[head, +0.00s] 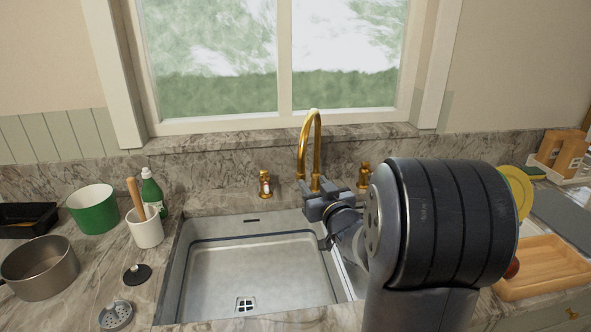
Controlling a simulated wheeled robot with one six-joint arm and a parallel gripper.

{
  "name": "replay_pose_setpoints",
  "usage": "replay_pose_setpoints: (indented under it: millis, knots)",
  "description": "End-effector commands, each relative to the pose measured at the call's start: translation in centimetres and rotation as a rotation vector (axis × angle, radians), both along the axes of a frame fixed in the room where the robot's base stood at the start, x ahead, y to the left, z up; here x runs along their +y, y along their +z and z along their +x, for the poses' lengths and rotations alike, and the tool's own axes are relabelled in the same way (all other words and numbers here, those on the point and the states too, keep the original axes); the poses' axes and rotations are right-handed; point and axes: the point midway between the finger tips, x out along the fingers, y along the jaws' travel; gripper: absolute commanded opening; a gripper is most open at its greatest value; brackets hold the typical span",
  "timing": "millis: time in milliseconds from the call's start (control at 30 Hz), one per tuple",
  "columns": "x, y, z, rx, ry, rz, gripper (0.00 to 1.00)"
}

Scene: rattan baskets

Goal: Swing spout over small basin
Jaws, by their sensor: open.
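The gold gooseneck spout (317,140) rises behind the sink in the head view. Its arch shows against the window, and its tip hangs at the left, towards the large basin (245,270). The small basin (352,277) seems to lie right of the large one; only a narrow strip shows, as my arm hides the rest. My gripper (310,200) is open, in front of the lower part of the spout and just below its tip. I cannot tell whether it touches the spout.
Gold taps stand left (265,184) and right (364,176) of the spout. A green bottle (152,192), a white utensil pot (145,229), a green pot (94,211) and a metal pan (40,268) stand left. A wooden tray (545,268) lies right.

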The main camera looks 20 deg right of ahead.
Motion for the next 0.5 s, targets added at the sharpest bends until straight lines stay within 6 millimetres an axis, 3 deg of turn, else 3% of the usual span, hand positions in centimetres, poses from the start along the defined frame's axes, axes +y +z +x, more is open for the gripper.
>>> replay_pose_setpoints:
  millis: [500]
  knots:
    - [0.0,0.2,8.2,0.002,0.0,0.0,0.41]
